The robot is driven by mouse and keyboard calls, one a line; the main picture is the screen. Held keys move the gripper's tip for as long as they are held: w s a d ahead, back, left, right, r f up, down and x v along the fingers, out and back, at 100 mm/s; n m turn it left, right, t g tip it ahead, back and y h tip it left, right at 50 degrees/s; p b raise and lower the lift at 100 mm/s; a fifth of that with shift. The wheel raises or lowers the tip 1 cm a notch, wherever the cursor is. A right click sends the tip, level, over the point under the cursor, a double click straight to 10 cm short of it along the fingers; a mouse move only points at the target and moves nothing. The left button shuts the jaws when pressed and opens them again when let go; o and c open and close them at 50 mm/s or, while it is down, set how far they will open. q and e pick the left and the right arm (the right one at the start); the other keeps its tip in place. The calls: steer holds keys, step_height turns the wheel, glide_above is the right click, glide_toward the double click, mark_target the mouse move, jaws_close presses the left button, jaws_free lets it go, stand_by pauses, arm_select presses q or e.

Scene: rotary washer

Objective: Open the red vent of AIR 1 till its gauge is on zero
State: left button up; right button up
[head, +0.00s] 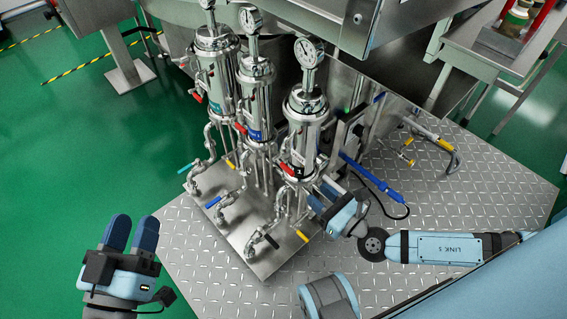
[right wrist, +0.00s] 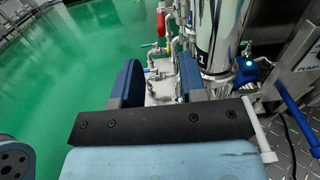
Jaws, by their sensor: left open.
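Three upright steel filter housings stand in a row. The nearest housing (head: 303,135) has a dark label that seems to read 1, and a "1" shows on the cylinder (right wrist: 218,40) in the right wrist view. Its round gauge (head: 309,51) is on top; the reading is too small to tell. A red handle (head: 288,169) sits low on its left side. A red handle (right wrist: 161,24) shows ahead of my right fingers; I cannot tell whose it is. My right gripper (head: 323,197) is beside the nearest housing's lower right, its fingers apart (right wrist: 160,85). My left gripper (head: 132,233) is open and empty, away from the housings.
The middle housing (head: 256,110) and far housing (head: 215,75) have their own gauges and red handles. Blue, yellow and black valve handles stick out low in front. A blue tool (head: 362,173) with a cable is right of the housings.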

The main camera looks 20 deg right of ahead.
mark_target(294, 173)
steer(key=b+x, duration=0.1)
steer(key=x, duration=1)
steer(key=shift+w+a, duration=0.1)
steer(key=shift+w, duration=0.25)
arm_select(q)
steer(key=shift+w+f+g, duration=0.2)
steer(key=shift+f+g, duration=0.2)
steer(key=shift+f, duration=0.45)
arm_select(e)
steer(key=c, duration=0.7)
arm_select(q)
steer(key=shift+s+f, duration=0.2)
steer(key=shift+f, duration=0.05)
arm_select(e)
jaws_close()
